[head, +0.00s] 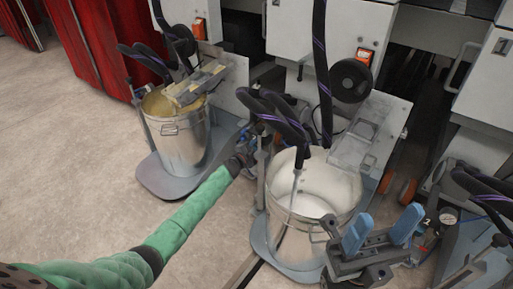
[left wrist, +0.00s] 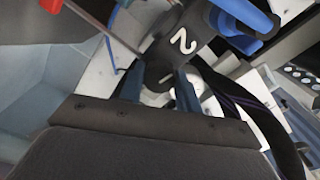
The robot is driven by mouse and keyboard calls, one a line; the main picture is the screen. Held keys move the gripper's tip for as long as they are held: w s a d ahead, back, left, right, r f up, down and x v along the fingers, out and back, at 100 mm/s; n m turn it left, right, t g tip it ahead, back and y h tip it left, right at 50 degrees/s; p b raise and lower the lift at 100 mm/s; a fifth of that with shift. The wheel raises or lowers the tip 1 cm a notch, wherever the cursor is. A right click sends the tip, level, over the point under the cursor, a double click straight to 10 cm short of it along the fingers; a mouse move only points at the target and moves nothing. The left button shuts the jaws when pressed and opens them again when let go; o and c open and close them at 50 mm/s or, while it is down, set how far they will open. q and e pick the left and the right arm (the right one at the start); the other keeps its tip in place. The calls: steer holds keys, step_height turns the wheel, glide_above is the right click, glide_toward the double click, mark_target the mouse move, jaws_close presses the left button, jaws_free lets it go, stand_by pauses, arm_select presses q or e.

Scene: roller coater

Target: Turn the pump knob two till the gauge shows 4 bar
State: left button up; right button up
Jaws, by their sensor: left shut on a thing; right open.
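In the left wrist view, a dark pump block with a white number 2 (left wrist: 183,40) fills the upper middle. My left gripper (left wrist: 158,82) has its two blue fingers closed on the dark pump knob (left wrist: 160,72) below that number. In the head view, my green left arm reaches to the left side of the middle bucket, where the left gripper (head: 264,143) is small and partly hidden. My right gripper (head: 381,232) is open and empty at the lower right, its blue fingers wide apart. A round gauge (head: 449,216) shows to its right; its reading is too small to tell.
A metal bucket (head: 312,190) with hoses stands between my grippers. Another bucket (head: 182,145) stands on a grey base farther left. White machine cabinets (head: 333,30) line the back, with a red curtain (head: 92,45) at the far left. The floor (head: 65,180) at left is clear.

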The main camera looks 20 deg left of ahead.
arm_select(q)
steer(key=shift+m+b, duration=0.9)
steer(key=shift+m, duration=2.4)
steer(key=o, duration=1)
steer(key=shift+c, duration=0.2)
steer(key=p+v, duration=0.2)
steer(key=v, duration=0.5)
steer(key=shift+s, duration=0.4)
steer(key=shift+a, duration=0.1)
